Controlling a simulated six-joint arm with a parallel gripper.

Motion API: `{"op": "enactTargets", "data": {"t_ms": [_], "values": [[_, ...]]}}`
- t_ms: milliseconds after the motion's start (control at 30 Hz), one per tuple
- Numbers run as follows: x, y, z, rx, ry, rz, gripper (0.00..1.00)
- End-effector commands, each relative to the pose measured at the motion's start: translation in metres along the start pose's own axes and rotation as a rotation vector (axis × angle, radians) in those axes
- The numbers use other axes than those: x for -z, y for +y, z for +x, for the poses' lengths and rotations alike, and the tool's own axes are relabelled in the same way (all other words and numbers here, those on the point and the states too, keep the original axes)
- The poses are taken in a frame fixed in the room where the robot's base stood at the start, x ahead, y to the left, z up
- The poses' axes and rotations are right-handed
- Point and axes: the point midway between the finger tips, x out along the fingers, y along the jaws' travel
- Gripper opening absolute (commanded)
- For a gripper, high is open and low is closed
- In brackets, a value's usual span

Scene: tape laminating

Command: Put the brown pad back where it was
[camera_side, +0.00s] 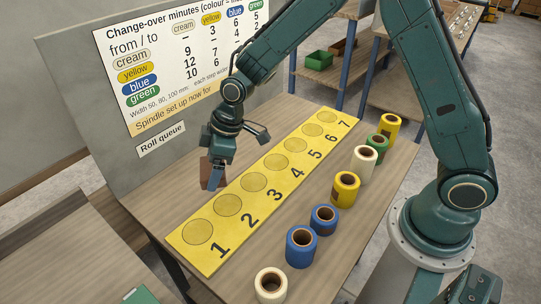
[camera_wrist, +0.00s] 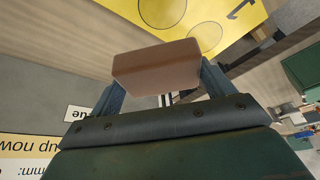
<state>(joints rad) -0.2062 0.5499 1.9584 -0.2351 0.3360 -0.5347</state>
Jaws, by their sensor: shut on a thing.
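The brown pad (camera_side: 212,174) is a small block between the fingers of my gripper (camera_side: 215,168) in the side view, held above the table to the left of the yellow numbered strip (camera_side: 231,232). In the wrist view the brown pad (camera_wrist: 157,66) fills the space between the two fingertips of my gripper (camera_wrist: 160,78), and its far face is hidden. My gripper is shut on it. The strip carries empty circles numbered 1 to 7, and the pad is apart from it.
Several tape rolls stand in a row right of the strip, among them a cream roll (camera_side: 270,286), a blue roll (camera_side: 301,246) and a green roll (camera_side: 378,144). A board with a chart (camera_side: 168,58) rises behind the table. The bare tabletop (camera_side: 165,205) left of the strip is clear.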

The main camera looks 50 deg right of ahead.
Motion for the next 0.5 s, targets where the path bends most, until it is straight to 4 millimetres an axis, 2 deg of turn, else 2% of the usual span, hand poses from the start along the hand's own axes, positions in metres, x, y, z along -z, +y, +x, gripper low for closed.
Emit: {"op": "enactTargets", "data": {"t_ms": [300, 500], "values": [[-0.064, 0.089, -0.041, -0.217, 0.018, 0.538, 0.60], [-0.093, 0.156, -0.066, -0.324, 0.037, 0.807, 0.60]]}}
